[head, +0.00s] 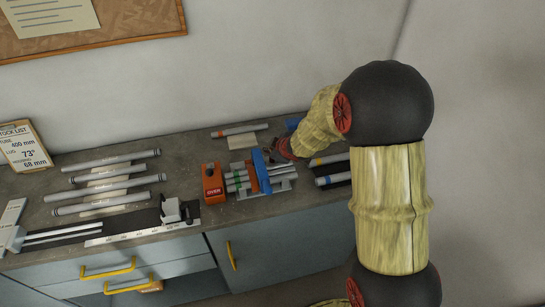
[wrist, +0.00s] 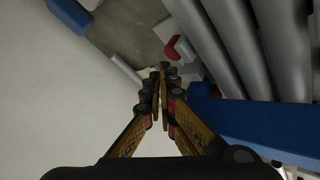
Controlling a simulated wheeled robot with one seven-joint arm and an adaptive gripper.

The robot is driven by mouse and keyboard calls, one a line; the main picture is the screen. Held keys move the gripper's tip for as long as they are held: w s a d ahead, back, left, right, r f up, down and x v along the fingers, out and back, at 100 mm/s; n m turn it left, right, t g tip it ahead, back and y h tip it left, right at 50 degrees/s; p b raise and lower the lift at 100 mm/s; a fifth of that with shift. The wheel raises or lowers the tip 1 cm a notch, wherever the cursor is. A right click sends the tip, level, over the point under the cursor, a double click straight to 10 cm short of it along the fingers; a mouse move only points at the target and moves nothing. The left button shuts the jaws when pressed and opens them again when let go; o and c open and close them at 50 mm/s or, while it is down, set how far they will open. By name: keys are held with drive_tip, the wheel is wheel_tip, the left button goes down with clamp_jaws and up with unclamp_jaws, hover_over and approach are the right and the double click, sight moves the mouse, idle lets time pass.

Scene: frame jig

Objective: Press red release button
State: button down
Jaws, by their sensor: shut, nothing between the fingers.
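The red button (wrist: 174,47) shows in the wrist view as a small red shape beside a pale block, just beyond my fingertips. I cannot tell whether they touch. My gripper (wrist: 162,70) is shut, with nothing between its fingers. In the head view my gripper (head: 283,150) is low over the bench, just right of the blue clamp bar (head: 261,167) of the tube jig. The button is not clearly distinguishable there, as my wrist and gripper cover that area. The blue bar also shows at right in the wrist view (wrist: 255,128), with several grey tubes (wrist: 236,45) beyond it.
An orange box (head: 213,184) stands left of the jig. Several tubes (head: 110,180) lie at left near a ruler (head: 140,233) and a clipboard (head: 25,146). A loose tube (head: 240,130) lies behind the jig. More tubes (head: 333,179) lie at right. The wall is close behind.

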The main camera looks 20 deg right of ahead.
drive_tip(key=shift+f, duration=0.15)
drive_tip(key=shift+f+b, duration=0.3)
drive_tip(key=shift+f+b, duration=0.4)
drive_tip(key=shift+f, duration=0.1)
idle(1.1)
drive_tip(key=shift+r, duration=0.1)
drive_tip(key=shift+r+p, duration=0.85)
drive_tip(key=shift+p, duration=0.15)
wheel_tip(320, 180, up, 5)
drive_tip(key=p, duration=0.5)
